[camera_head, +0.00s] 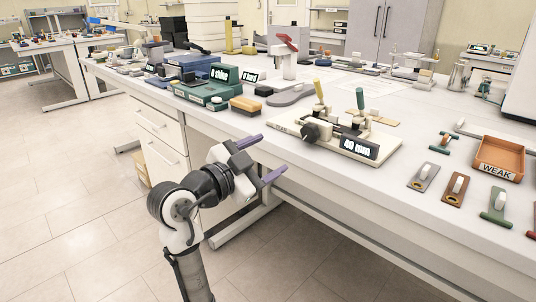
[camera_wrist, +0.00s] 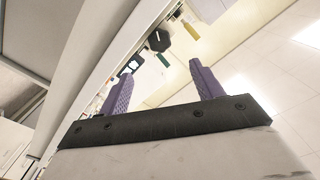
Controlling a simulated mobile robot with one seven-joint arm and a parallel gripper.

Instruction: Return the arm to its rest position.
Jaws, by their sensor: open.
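My gripper (camera_head: 262,161) is open, its two purple fingers spread apart with nothing between them. In the head view it hangs in front of the table's front edge, near the drawers, at about tabletop height. My arm rises from the bottom of the head view and bends toward the table. In the wrist view the gripper (camera_wrist: 160,85) shows both purple fingers standing apart, with the table edge running at a slant behind them.
The long white table (camera_head: 230,125) carries a "40 mm" fixture (camera_head: 385,139), a green "0 shine" device (camera_head: 222,74), an orange "WEAK" tray (camera_head: 499,153) and several small tools. A drawer unit (camera_head: 160,125) stands under the table. The floor (camera_head: 60,180) to the left is clear.

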